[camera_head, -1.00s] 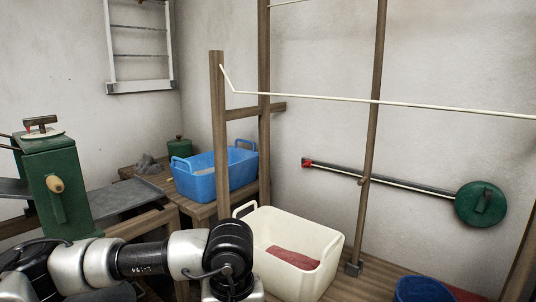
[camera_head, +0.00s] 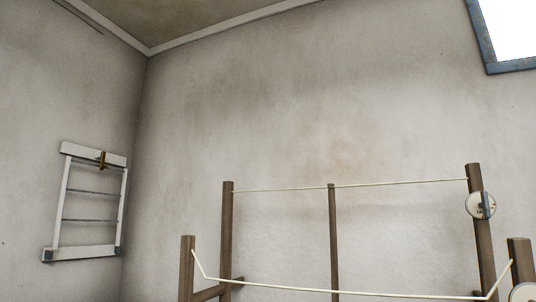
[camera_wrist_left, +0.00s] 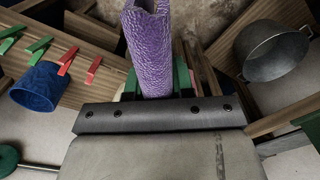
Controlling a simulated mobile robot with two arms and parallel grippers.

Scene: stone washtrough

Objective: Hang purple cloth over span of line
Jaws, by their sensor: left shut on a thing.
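The purple cloth (camera_wrist_left: 150,50) shows in the left wrist view as a rough-textured, rolled or folded length. My left gripper (camera_wrist_left: 157,82) is shut on it, and the cloth extends away from the fingers past the top edge of that view. In the head view a pale line (camera_head: 330,292) runs between two front wooden posts near the bottom edge, sloping down from each post. Another, straighter line span (camera_head: 280,189) runs behind it between taller posts. Neither gripper nor the cloth shows in the head view. My right gripper is in neither view.
A white wall rack (camera_head: 90,205) hangs at left in the head view. Round white discs (camera_head: 481,205) sit at the right posts. The wrist view shows red and green pegs (camera_wrist_left: 66,57) on wood, a blue tub (camera_wrist_left: 39,87) and a metal pot (camera_wrist_left: 272,52).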

